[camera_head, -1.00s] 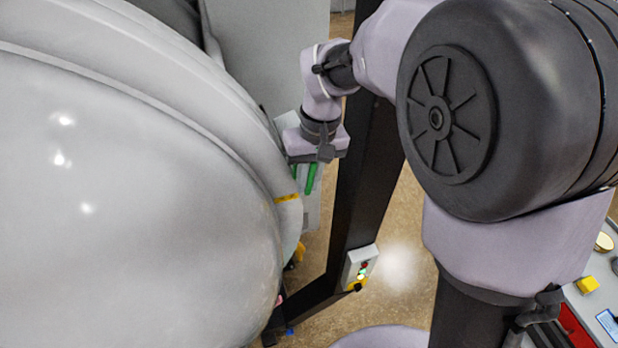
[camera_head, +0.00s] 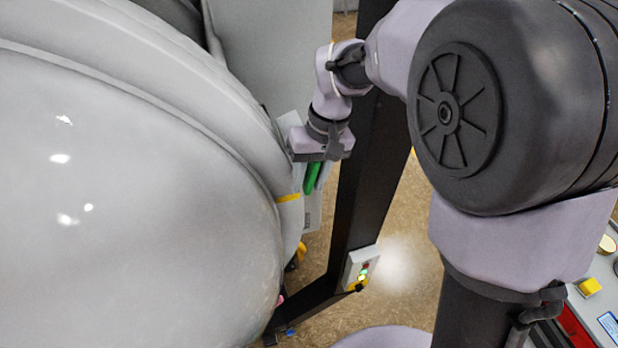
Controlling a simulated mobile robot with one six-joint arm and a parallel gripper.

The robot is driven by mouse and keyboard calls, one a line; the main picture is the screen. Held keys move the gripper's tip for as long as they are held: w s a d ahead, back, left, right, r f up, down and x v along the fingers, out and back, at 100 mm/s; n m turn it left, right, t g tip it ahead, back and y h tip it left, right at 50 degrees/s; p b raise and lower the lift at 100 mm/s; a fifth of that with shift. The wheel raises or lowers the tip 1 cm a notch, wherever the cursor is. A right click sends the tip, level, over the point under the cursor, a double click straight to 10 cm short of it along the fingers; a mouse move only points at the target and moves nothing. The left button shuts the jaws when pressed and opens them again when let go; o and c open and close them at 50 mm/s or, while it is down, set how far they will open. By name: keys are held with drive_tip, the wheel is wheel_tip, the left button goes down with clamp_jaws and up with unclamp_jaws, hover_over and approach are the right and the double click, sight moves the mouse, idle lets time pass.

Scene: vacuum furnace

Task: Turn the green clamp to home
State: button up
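A green piece (camera_head: 311,179), which appears to be the handle of the green clamp, shows at the right rim of the large pale furnace door (camera_head: 130,190). My gripper (camera_head: 319,166) hangs from above right at this rim, directly over the green piece. A grey finger-like part shows just right of the green. The rest of the clamp and most of the fingers are hidden by the gripper body and the rim. I cannot tell whether the fingers are closed on the green piece.
A dark upright post (camera_head: 365,190) stands just right of my gripper. A small box with lit buttons (camera_head: 361,267) is fixed low on it. A yellow mark (camera_head: 288,198) is on the door rim. A control panel (camera_head: 600,300) is at the lower right.

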drive_tip(key=v, duration=1.2)
drive_tip(key=s+d+r+t+y+b, duration=0.1)
drive_tip(key=s+d+r+t+b, duration=0.2)
drive_tip(key=s+b, duration=0.4)
drive_tip(key=shift+t, duration=0.6)
drive_tip(key=b+x, duration=0.1)
drive_tip(key=x, duration=0.4)
drive_tip(key=w+b+x, duration=0.1)
drive_tip(key=x, duration=0.5)
drive_tip(key=w+r+b+x, duration=0.1)
drive_tip(key=x, duration=0.4)
drive_tip(key=shift+w+a+f, duration=0.15)
drive_tip(key=shift+a, duration=0.3)
drive_tip(key=shift+a+f, duration=0.15)
drive_tip(key=shift+f, duration=0.3)
